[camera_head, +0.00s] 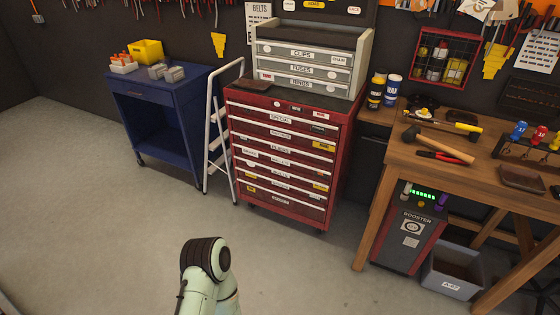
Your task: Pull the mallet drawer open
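A red tool chest (281,150) on casters stands in the middle of the view with a column of several labelled drawers. All its drawers look shut. The top drawer's label (281,120) seems to read "SPECIAL"; most other labels are too small to read, so I cannot tell which drawer is the mallet drawer. A pale green arm link of mine with a dark joint shows at the bottom, well in front of the chest. Neither of my grippers is in view.
A grey small-drawer cabinet (308,58) sits on the chest. A white stepladder (215,135) and a blue cart (160,110) stand to its left. A wooden workbench (400,160) with a mallet (440,145) is to its right. The floor (130,240) in front is clear.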

